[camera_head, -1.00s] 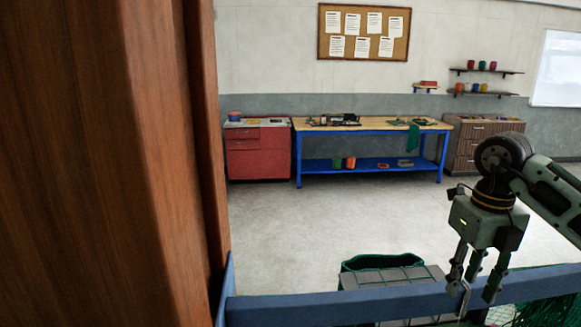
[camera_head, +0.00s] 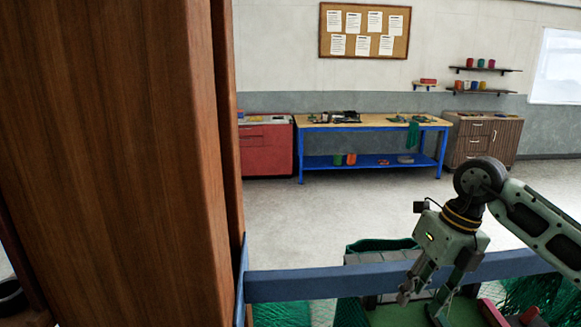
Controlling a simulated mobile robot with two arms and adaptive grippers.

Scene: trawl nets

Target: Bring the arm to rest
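My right arm (camera_head: 545,222) comes in from the right. Its gripper (camera_head: 421,306) points down and is tilted to the lower left, in front of the blue rail (camera_head: 325,284). Its two fingers are apart, with nothing visible between them. My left arm and gripper are not in view.
A thick brown wooden post (camera_head: 110,150) fills the left side, close to me. Green netting (camera_head: 540,292) hangs at the lower right. Behind the rail stands a grey container with green net (camera_head: 385,245). Farther back are a blue workbench (camera_head: 370,124), a red cabinet (camera_head: 265,150) and open floor (camera_head: 320,220).

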